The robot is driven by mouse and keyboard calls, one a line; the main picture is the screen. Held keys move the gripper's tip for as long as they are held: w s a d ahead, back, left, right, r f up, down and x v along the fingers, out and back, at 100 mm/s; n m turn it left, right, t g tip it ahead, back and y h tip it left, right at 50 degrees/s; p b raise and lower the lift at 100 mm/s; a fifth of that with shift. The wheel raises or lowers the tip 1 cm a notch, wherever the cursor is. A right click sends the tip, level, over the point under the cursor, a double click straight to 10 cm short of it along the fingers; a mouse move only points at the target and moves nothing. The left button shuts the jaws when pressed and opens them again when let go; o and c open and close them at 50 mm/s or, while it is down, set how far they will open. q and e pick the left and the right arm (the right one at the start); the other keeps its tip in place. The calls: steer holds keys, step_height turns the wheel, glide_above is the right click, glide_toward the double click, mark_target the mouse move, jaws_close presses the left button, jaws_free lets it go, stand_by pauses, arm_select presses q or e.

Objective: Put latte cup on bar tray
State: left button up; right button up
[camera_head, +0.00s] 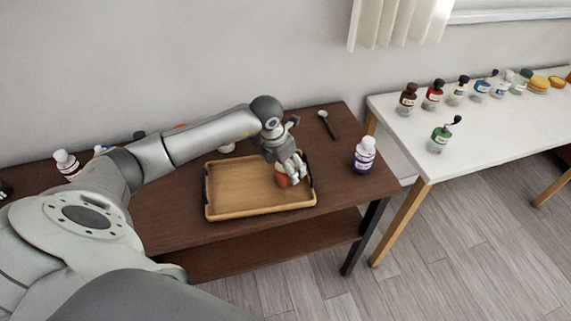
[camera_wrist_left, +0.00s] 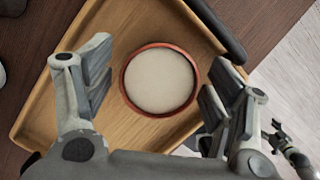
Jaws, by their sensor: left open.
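The wooden bar tray (camera_head: 237,198) with dark handles lies on the dark brown table in the head view. The latte cup (camera_head: 283,181), reddish with a pale top, stands at the right part of the tray. In the left wrist view the cup (camera_wrist_left: 160,80) shows from above, with the tray (camera_wrist_left: 115,30) under it. My left gripper (camera_head: 290,172) is right above the cup. In the wrist view the left gripper's fingers (camera_wrist_left: 158,100) are apart, one on each side of the cup, with gaps between.
A white bottle with a purple label (camera_head: 364,155) stands right of the tray. A dark-handled spoon (camera_head: 327,124) lies behind it. Another white bottle (camera_head: 67,163) stands at the far left. A white table (camera_head: 480,135) with several bottles is at the right.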

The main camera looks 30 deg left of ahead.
arm_select(q)
steer(key=shift+r, duration=0.2)
steer(key=b+v, duration=0.1)
steer(key=v, duration=1.1)
steer(key=shift+b, duration=0.3)
steer(key=shift+d+f, duration=0.1)
